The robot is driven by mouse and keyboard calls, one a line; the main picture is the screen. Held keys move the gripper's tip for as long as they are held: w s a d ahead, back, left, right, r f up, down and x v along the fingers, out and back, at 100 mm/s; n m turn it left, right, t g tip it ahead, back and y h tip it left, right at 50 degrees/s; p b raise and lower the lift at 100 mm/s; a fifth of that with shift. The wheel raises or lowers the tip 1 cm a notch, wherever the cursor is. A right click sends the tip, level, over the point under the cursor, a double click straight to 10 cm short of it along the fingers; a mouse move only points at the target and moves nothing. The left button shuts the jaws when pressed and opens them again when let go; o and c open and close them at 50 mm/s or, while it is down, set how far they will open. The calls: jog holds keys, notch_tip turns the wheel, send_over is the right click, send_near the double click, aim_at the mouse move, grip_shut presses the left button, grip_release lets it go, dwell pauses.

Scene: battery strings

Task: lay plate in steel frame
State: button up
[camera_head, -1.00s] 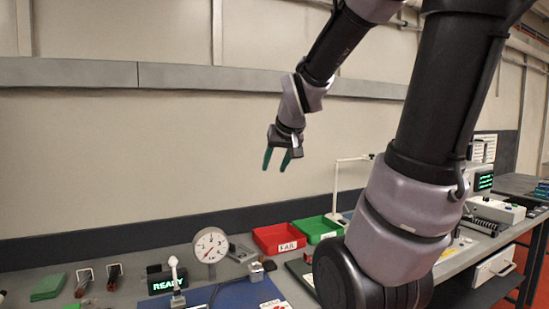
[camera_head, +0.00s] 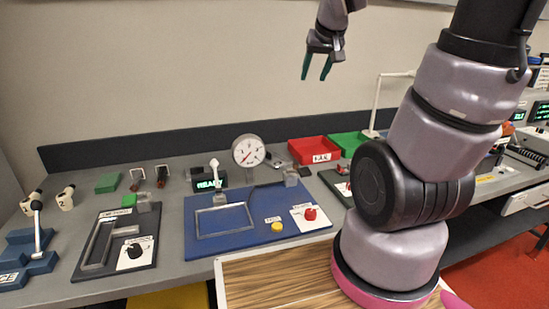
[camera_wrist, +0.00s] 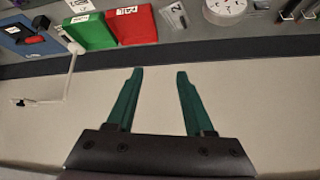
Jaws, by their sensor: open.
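My gripper (camera_head: 315,77) is open and empty, high above the back of the bench near the wall. Its two green fingers also show spread apart in the wrist view (camera_wrist: 160,72), with only wall between them. A thin grey steel frame (camera_head: 224,207) lies on a blue mat (camera_head: 205,248) in the head view, well below and left of my gripper. A second, angular grey frame (camera_head: 92,250) lies on a dark board at the left. A green block or stack of plates (camera_head: 107,183) lies at the back left; I cannot tell which thing is the plate.
A dial gauge (camera_head: 248,151) stands behind the mat. A red tray (camera_head: 313,150) and a green tray (camera_head: 349,143) sit at the back, near a thin white stand (camera_head: 377,105). A blue lever fixture (camera_head: 30,255) stands at far left.

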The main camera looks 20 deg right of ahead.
jog(key=w+d+f+n, duration=0.2)
jog(key=w+f, duration=0.3)
jog(key=w, duration=0.2)
jog(key=n+y, duration=0.5)
send_over(271, 154)
jog(key=s+d, duration=0.3)
jog(key=s, duration=0.4)
notch_tip(271, 154, down, 23)
jog(key=x, duration=0.4)
jog(key=shift+w+a+f, duration=0.1)
jog(key=shift+a+f, duration=0.1)
jog(key=shift+f, duration=0.05)
jog(key=x, duration=0.5)
jog(key=shift+w+d+f, duration=0.2)
jog(key=shift+w+d, duration=0.05)
jog(key=shift+w, duration=0.25)
grip_shut()
jog(key=shift+h, duration=0.3)
